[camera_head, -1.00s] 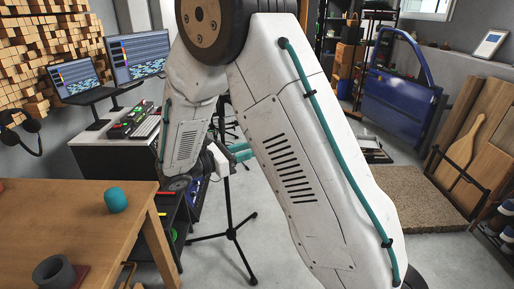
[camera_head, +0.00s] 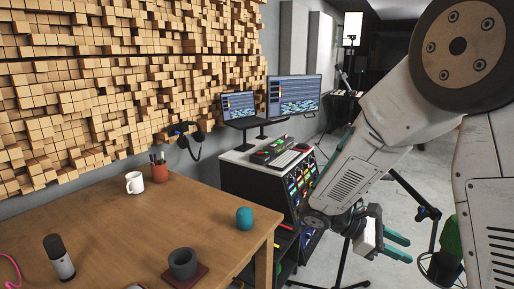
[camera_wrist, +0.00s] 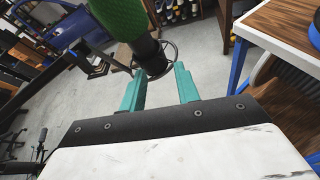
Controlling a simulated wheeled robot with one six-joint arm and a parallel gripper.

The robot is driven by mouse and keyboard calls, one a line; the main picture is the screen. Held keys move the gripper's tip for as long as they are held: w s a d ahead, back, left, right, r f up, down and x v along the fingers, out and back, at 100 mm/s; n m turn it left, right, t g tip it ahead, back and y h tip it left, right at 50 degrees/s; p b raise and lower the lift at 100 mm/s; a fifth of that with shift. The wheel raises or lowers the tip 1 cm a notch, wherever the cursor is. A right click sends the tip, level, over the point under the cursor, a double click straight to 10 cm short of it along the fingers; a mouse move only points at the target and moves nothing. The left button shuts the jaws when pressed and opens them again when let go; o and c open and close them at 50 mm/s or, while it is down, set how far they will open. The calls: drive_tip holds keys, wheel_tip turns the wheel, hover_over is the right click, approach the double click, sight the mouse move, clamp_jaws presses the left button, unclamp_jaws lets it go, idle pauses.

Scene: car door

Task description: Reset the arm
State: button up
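My arm stands folded at the right of the head view. My gripper (camera_head: 398,247) is at its lower end, with two teal fingers pointing right and slightly down. In the wrist view my gripper (camera_wrist: 160,84) shows its fingers apart, with bare floor visible between them. Nothing is held. A green microphone (camera_head: 450,236) on a stand is just right of the fingertips in the head view. The microphone (camera_wrist: 112,18) also shows near and beyond the tips in the wrist view; whether they touch is unclear there.
A wooden table (camera_head: 130,225) fills the lower left, bearing a teal cylinder (camera_head: 244,218), a white mug (camera_head: 134,182) and a dark pot (camera_head: 182,263). A mixer console (camera_head: 270,192) with screens stands behind my gripper. Grey floor lies at the right.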

drive_tip(key=s+a+r+m+t+y, duration=0.3)
drive_tip(key=s+r+m+y, duration=0.2)
drive_tip(key=s, duration=0.4)
drive_tip(key=s+a+r+m+t+y, duration=0.2)
drive_tip(key=s+a+r+m+y, duration=0.2)
drive_tip(key=s+m+y, duration=0.3)
drive_tip(key=shift+s+r+t+y, duration=0.45)
drive_tip(key=shift+s+r, duration=0.4)
drive_tip(key=shift+s, duration=0.85)
